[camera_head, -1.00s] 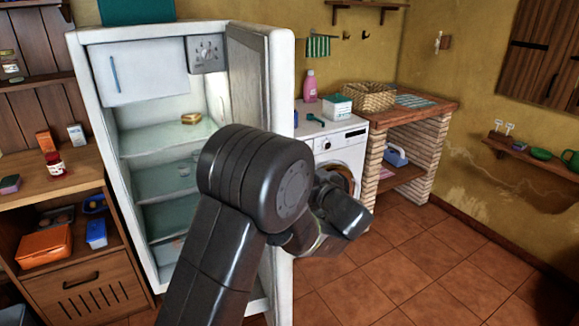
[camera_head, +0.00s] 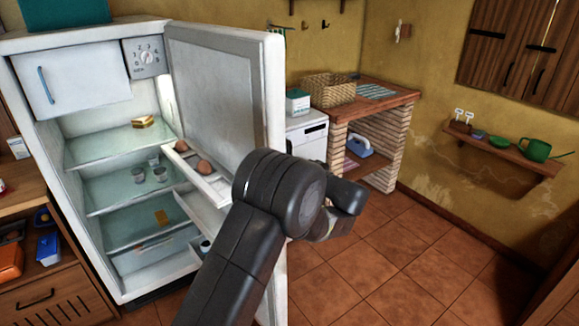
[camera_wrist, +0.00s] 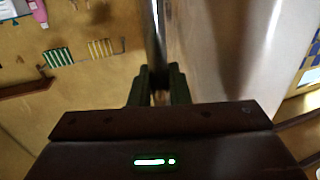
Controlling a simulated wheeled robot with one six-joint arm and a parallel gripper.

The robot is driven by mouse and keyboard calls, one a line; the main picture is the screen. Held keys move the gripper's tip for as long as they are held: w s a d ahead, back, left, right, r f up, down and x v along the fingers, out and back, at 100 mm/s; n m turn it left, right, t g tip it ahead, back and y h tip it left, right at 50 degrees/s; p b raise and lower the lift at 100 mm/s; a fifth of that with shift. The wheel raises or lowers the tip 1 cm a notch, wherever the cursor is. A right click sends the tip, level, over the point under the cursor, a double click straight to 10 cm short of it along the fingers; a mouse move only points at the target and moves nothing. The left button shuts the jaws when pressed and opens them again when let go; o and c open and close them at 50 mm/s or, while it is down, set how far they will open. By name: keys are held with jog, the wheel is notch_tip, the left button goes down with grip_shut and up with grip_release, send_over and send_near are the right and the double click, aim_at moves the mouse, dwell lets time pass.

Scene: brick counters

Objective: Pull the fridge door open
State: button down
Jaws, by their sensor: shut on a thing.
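The white fridge (camera_head: 85,225) stands at left in the head view, its inside showing shelves. Its door (camera_head: 222,90) is swung wide open, inner face and egg shelf visible. My gripper (camera_wrist: 159,85) is shut on the vertical metal door handle (camera_wrist: 153,35) in the wrist view, one finger on each side of the bar. The pale outer face of the door fills the area right of the handle there. In the head view my arm covers the lower door, and the handle and fingertips are hidden.
A small freezer compartment (camera_head: 70,80) is closed at the fridge's top. The washing machine (camera_head: 308,135) and a brick counter (camera_head: 375,92) with a basket (camera_head: 328,88) stand behind the door. A wall shelf (camera_head: 500,150) is at right. The tiled floor (camera_head: 400,250) is clear.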

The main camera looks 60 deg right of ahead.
jog(key=shift+r, duration=0.15)
jog(key=c, duration=1.4)
grip_release()
jog(key=shift+w, duration=0.15)
jog(key=shift+c, duration=0.2)
jog(key=b+v, duration=0.1)
jog(key=v, duration=1.3)
jog(key=shift+b, duration=0.4)
jog(key=shift+w, duration=0.1)
jog(key=p+x, duration=0.1)
jog(key=x, duration=1.2)
jog(key=shift+w+p, duration=0.35)
jog(key=shift+p, duration=0.05)
jog(key=shift+d, duration=0.1)
